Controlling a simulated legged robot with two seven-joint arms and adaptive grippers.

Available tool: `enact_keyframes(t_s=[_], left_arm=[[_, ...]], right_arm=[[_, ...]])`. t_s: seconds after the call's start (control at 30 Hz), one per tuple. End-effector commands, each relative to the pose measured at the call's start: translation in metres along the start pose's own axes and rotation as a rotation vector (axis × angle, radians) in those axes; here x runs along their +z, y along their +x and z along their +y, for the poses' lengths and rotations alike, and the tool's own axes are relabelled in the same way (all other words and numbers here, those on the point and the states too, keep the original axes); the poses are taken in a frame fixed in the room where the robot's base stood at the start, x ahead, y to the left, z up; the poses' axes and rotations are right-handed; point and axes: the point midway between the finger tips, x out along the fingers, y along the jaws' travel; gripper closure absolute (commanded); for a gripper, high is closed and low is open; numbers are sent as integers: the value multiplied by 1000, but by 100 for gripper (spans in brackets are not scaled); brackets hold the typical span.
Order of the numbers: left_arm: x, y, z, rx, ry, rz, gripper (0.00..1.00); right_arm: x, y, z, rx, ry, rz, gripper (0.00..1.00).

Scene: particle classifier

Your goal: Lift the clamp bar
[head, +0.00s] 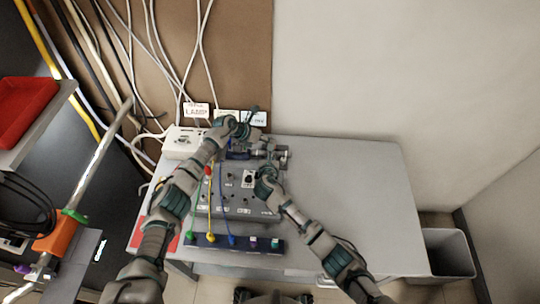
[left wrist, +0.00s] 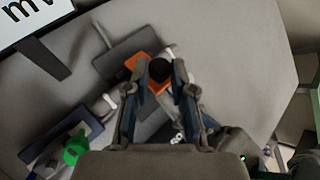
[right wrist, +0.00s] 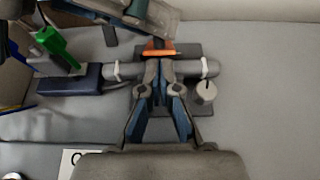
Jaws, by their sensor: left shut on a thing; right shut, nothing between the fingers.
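The clamp stand has a dark base plate (right wrist: 195,104), an orange bracket (left wrist: 143,62) and a grey horizontal tube (right wrist: 122,70). A black round-ended piece (left wrist: 160,69), which looks like the clamp bar's end, sits by the bracket. My left gripper (left wrist: 159,82) is shut on this piece from above. In the head view my left gripper (head: 258,136) is small and partly merged with the stand. My right gripper (right wrist: 158,64) is shut and empty, with its fingertips at the middle of the tube, below the orange bracket; I cannot tell whether they touch it.
A grey panel (head: 230,202) with green, yellow and blue cables lies on the table (head: 350,190), near a dark socket strip (head: 205,240). A white box (head: 180,148) and labels stand at the back left. The table's right side is clear. A grey bin (head: 450,240) stands beyond it.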

Motion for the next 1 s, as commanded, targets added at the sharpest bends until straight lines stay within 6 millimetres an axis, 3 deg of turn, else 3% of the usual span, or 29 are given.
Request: enact_keyframes(t_s=[0.5, 0.53, 0.63, 1.0], left_arm=[[-5, 5, -2, -4, 1, 10, 100], [-5, 5, -2, -4, 1, 10, 73], [-6, 5, -2, -5, 1, 10, 50], [-4, -6, 1, -3, 0, 1, 50]], right_arm=[[18, 3, 0, -1, 0, -10, 100], [18, 3, 0, -1, 0, -11, 100], [18, 2, 0, -1, 1, -11, 100], [15, 0, 3, -3, -3, -6, 100]])
